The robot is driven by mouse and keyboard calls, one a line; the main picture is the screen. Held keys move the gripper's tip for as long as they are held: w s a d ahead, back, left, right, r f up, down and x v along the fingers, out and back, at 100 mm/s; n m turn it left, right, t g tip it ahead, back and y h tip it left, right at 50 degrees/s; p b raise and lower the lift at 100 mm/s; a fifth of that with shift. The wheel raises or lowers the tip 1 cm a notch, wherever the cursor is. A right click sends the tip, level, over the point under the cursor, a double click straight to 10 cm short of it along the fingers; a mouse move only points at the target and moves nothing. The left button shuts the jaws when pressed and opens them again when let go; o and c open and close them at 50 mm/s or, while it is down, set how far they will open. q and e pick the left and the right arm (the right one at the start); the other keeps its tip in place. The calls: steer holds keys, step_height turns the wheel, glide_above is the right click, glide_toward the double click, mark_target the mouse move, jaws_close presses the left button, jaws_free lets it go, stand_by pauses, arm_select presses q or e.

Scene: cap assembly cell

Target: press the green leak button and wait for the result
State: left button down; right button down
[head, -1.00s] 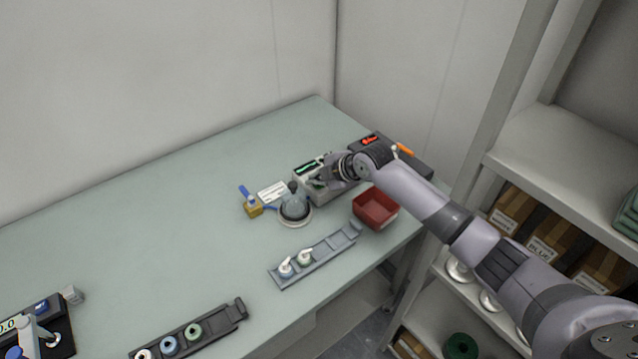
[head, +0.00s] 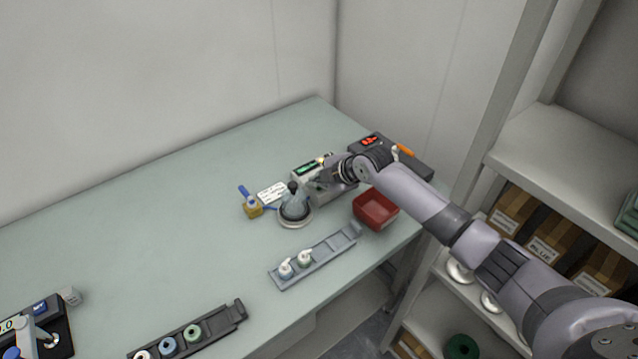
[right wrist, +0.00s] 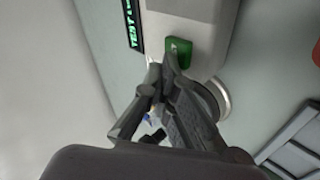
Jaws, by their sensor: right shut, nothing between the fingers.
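The leak tester (head: 326,192) is a pale box at the back right of the table, with a lit green display (head: 306,168). In the right wrist view the display (right wrist: 133,22) shows green text that seems to read TEST. The green leak button (right wrist: 179,52) is on the tester's pale face. My right gripper (right wrist: 162,70) is shut and empty, with its fingertips at the button's near edge; I cannot tell whether they touch or press it. In the head view my right gripper (head: 322,181) partly hides the tester, and the button is hidden. My left gripper is not in view.
A red bin (head: 376,210) and a grey rack (head: 318,258) with two white-topped parts are in front. A dark device with red digits (head: 371,141) is behind my arm.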

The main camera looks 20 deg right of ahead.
steer(key=shift+f, duration=0.2)
stand_by(0.3)
steer(key=shift+r+p, duration=0.65)
steer(key=shift+r, duration=0.25)
steer(key=shift+r, duration=0.1)
step_height(320, 180, up, 5)
steer(key=p, duration=0.4)
stand_by(0.5)
